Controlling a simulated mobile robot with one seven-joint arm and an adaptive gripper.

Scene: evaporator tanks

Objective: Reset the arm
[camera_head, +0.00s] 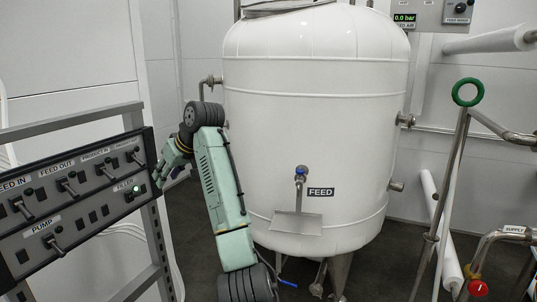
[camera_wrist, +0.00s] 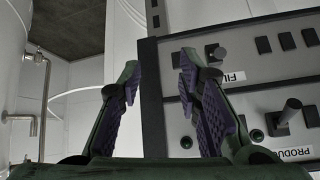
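My arm (camera_head: 221,185) is pale green with dark joints. It rises in front of the white tank and bends over to the left at the top. My gripper (camera_head: 160,172) is beside the right edge of the control panel (camera_head: 95,224), near a lit green indicator. In the wrist view my gripper (camera_wrist: 160,85) has its two purple-padded fingers spread apart with nothing between them. The panel's edge shows behind the gap, and the panel (camera_wrist: 262,95) fills the right side. I cannot tell whether a finger touches the panel.
A white tank (camera_head: 310,120) labelled FEED stands behind my arm, with a blue-topped valve (camera_head: 301,172) in front. The panel carries several switches, including a PUMP switch (camera_head: 54,243). At right are a green ring handle (camera_head: 467,92), a red valve (camera_head: 477,288) and pipes.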

